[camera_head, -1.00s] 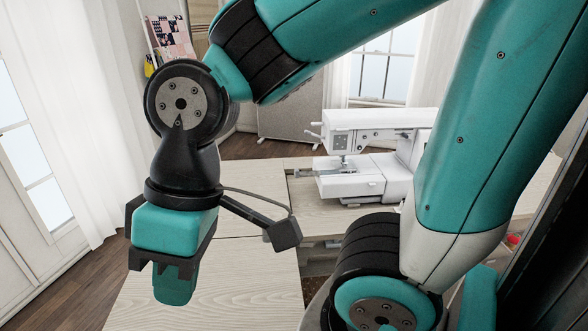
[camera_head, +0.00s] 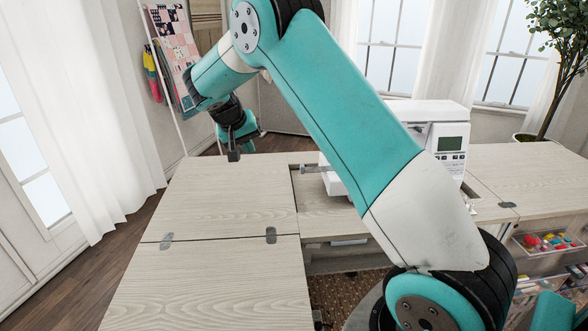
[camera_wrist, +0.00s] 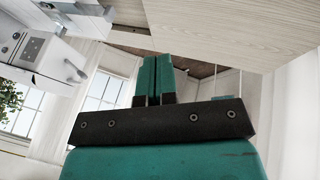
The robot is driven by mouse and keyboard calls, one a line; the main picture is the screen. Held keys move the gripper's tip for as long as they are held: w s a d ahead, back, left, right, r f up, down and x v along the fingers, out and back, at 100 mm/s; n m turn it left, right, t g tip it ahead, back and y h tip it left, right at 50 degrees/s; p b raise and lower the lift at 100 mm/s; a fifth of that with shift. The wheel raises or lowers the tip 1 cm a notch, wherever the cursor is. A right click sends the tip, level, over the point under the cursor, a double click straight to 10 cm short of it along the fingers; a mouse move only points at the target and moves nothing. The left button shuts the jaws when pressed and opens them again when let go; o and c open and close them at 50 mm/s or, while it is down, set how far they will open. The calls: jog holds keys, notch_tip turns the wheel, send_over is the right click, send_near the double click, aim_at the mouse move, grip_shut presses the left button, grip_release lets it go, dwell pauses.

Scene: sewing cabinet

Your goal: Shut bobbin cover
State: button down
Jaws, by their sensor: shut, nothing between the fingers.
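The white sewing machine (camera_head: 437,114) sits in the cabinet's opening in the head view, with a small screen on its right end. My arm hides much of its front and needle area there. It also shows tilted at the left edge of the wrist view (camera_wrist: 36,50). I cannot make out the bobbin cover in either view. My gripper (camera_head: 242,131) is in the air near the far left edge of the tabletop, left of the machine and apart from it. In the wrist view its teal fingers (camera_wrist: 157,65) are together, with nothing between them.
The pale wooden tabletop (camera_head: 225,200) is bare at left, with a hinged front leaf (camera_head: 205,285). Open drawers with coloured spools (camera_head: 545,242) stand at right. A potted plant (camera_head: 560,45) is behind at right. White curtains (camera_head: 85,110) hang at left.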

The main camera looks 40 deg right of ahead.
jog(key=s+d+f+m+g+h+p, duration=0.1)
jog(key=d+f+m+p, duration=0.1)
jog(key=d+f, duration=1)
jog(key=d, duration=0.3)
jog(key=shift+d+f+m+h, duration=0.15)
jog(key=shift+d+m+h, duration=0.15)
jog(key=shift+h, duration=0.1)
